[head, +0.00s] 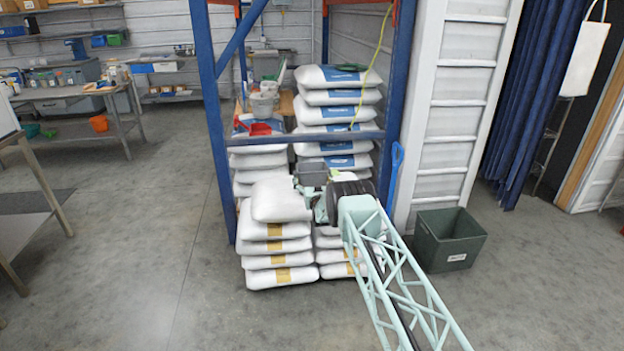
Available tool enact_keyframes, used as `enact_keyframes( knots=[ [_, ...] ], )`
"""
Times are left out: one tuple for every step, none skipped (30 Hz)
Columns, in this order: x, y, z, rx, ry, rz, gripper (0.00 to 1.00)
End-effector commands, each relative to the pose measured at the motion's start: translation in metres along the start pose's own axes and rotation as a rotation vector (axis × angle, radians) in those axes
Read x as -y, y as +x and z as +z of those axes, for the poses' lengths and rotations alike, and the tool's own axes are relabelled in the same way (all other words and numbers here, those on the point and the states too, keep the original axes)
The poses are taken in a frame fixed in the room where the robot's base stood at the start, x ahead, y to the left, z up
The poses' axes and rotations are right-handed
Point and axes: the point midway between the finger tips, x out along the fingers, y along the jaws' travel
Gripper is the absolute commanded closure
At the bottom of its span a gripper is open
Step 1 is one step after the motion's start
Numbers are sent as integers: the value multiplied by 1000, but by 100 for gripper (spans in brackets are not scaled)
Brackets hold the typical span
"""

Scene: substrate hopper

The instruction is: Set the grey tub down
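A light grey tub (262,105) stands beyond the blue rack upright, behind a red scoop-like item (261,129) on the left rear sack stack. A small dark grey box-shaped thing (312,171) shows at the end of my arm; I cannot tell whether it is a held tub or part of my wrist. My gripper (303,188) is over the front sacks, beside the right edge of a plain white sack (281,201). Its fingers are too small and too covered by my wrist to show whether they are open or shut.
Sacks are stacked in and before the blue rack (208,100). A blue-handled tool (396,165) stands by the rack's right post. A dark green-grey bin (448,240) is on the floor at right. A workbench (75,93) stands at back left.

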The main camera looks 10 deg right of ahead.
Motion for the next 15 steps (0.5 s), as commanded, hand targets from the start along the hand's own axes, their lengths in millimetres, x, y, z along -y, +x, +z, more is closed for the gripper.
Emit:
enact_keyframes(
  knots=[
    [0,0,-1,-1,0,0,35],
    [0,0,-1,-1,0,0,35],
    [0,0,-1,-1,0,0,35],
    [0,0,0,-1,0,0,35],
    [0,0,0,-1,0,0,35],
    [0,0,1,-1,0,0,35],
    [0,0,2,-1,0,0,35],
    [0,0,2,-1,0,0,35],
    [0,0,3,0,0,0,15],
    [0,0,3,0,0,0,12],
    [0,0,3,0,0,0,9],
    [0,0,3,0,0,0,6],
    [0,0,3,1,0,0,4],
    [0,0,3,0,0,0,4],
    [0,0,3,1,0,0,4]
  ],
)
